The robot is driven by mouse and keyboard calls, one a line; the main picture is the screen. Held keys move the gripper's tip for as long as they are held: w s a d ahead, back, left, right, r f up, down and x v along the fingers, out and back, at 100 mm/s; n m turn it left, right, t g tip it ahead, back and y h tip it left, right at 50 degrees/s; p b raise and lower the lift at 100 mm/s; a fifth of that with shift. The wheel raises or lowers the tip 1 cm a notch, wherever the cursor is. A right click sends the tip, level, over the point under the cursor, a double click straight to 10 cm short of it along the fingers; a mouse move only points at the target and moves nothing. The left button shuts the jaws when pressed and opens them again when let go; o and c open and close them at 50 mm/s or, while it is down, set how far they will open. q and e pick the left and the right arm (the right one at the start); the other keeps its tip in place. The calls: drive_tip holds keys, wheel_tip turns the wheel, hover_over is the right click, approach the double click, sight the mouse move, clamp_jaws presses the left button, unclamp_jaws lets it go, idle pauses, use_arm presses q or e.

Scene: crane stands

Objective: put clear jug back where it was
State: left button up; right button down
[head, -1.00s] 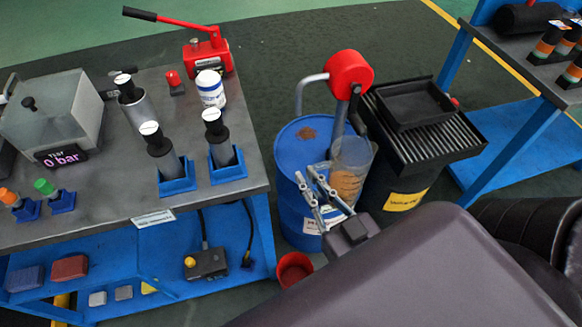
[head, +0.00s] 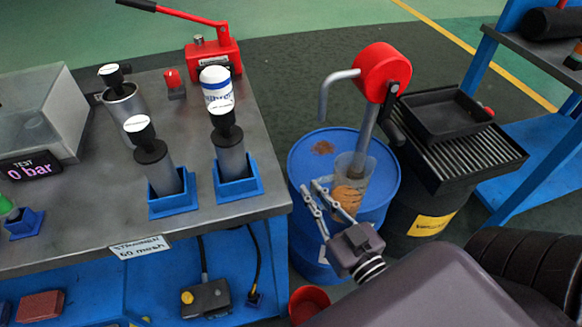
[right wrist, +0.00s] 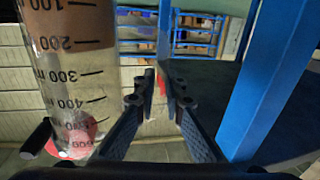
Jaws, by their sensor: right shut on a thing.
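The clear jug (head: 353,181) shows in the head view in front of the blue drum (head: 375,205), below the red pump (head: 382,72). It holds orange-brown liquid. My right gripper (head: 328,196) is at the jug's near left side and is shut on it; the exact grip is hard to make out. In the right wrist view the jug (right wrist: 75,85) fills the left side, its scale running from 100 at the top, with the brown liquid near the 200 mark. The right fingers (right wrist: 162,95) show beside it. My left gripper is out of view.
The workbench (head: 100,215) at left bears strainers in blue holders (head: 237,180), a white-and-blue can (head: 218,90) and a red hand pump (head: 215,55). A black drum with a grate and tray (head: 445,115) stands right of the blue drum. A red bucket (head: 308,303) is on the floor.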

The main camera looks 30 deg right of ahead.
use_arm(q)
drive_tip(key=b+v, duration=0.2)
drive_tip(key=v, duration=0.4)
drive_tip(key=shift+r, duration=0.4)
use_arm(e)
drive_tip(key=w+f, duration=0.3)
drive_tip(key=w, duration=0.9)
drive_tip(key=shift+w+d+f, duration=0.2)
drive_tip(key=shift+w, duration=0.1)
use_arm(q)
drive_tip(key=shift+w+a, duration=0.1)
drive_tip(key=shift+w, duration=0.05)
use_arm(e)
drive_tip(key=c, duration=2.4)
unclamp_jaws()
drive_tip(key=shift+f, duration=0.2)
drive_tip(key=o, duration=0.4)
drive_tip(key=shift+r, duration=0.1)
